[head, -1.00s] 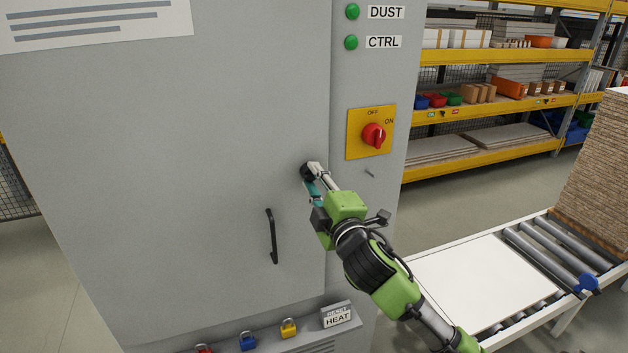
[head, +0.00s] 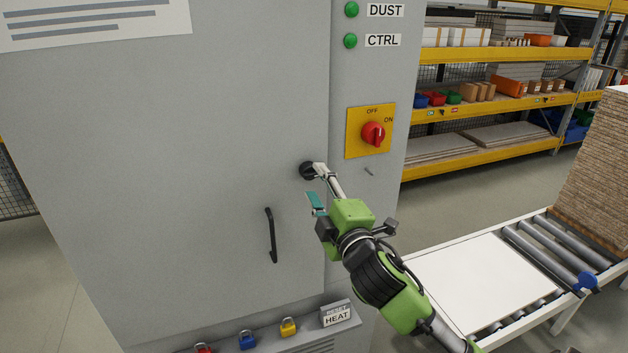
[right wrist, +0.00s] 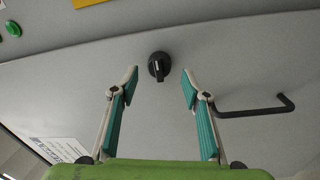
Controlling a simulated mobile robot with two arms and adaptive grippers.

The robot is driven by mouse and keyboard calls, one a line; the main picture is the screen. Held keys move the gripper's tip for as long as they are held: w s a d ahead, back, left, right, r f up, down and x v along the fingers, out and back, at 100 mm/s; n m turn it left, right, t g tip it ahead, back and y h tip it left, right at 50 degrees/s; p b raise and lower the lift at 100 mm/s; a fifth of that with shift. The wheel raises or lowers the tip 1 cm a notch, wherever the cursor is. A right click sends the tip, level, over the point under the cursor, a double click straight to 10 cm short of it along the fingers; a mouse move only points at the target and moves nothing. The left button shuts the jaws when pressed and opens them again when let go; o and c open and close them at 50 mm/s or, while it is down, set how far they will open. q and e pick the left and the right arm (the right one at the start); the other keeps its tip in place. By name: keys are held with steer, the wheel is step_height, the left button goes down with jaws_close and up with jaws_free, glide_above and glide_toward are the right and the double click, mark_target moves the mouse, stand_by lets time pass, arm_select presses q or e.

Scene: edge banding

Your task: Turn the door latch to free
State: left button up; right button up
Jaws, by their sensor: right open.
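The door latch, a round black knob with a raised grip (head: 306,170), sits near the right edge of the grey cabinet door (head: 180,130). It also shows in the right wrist view (right wrist: 158,66), ahead of the gap between my fingertips, its grip close to upright there. My right gripper (head: 315,186) is open and empty, its teal-padded fingers apart. In the right wrist view its fingertips (right wrist: 160,82) stand either side of the latch's line, with no visible contact. In the head view one finger overlaps the latch's right edge. My left gripper is not in view.
A black door handle (head: 272,236) is below and left of the latch. A red switch on a yellow plate (head: 373,134) is to its upper right. Several padlocks (head: 288,327) sit on the ledge below. A roller conveyor with a white panel (head: 480,283) stands at the right.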

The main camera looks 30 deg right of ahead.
steer(key=v, duration=0.4)
steer(key=shift+s, duration=0.3)
step_height(320, 180, down, 30)
steer(key=w+d+m+g+y+b, duration=0.1)
steer(key=w+d+m+g+b, duration=0.15)
steer(key=g, duration=0.25)
steer(key=s+a+f+m+g, duration=0.1)
steer(key=s+f+g, duration=0.15)
steer(key=f, duration=0.55)
steer(key=s+a+f+m+g+y+b, duration=0.1)
steer(key=s+f, duration=0.3)
steer(key=f, duration=0.4)
steer(key=s+a+f+m+g, duration=0.1)
steer(key=s+f, duration=0.2)
steer(key=f, duration=0.5)
steer(key=s+a+f+m+g+y+b, duration=0.1)
steer(key=s+a+f+m+g+y, duration=0.25)
steer(key=s+f, duration=1.4)
steer(key=s+a+f+g, duration=0.1)
steer(key=s+a+f, duration=0.1)
steer(key=s, duration=0.4)
steer(key=s+a+f+g+b, duration=0.1)
steer(key=s+a+f, duration=0.2)
steer(key=s, duration=0.4)
steer(key=s+a+f+m+g, duration=0.1)
steer(key=s+a+f+g, duration=0.1)
steer(key=s+f, duration=0.3)
steer(key=shift+s+a+h+b, duration=0.3)
steer(key=shift+s+a+h, duration=0.25)
steer(key=shift+s, duration=0.4)
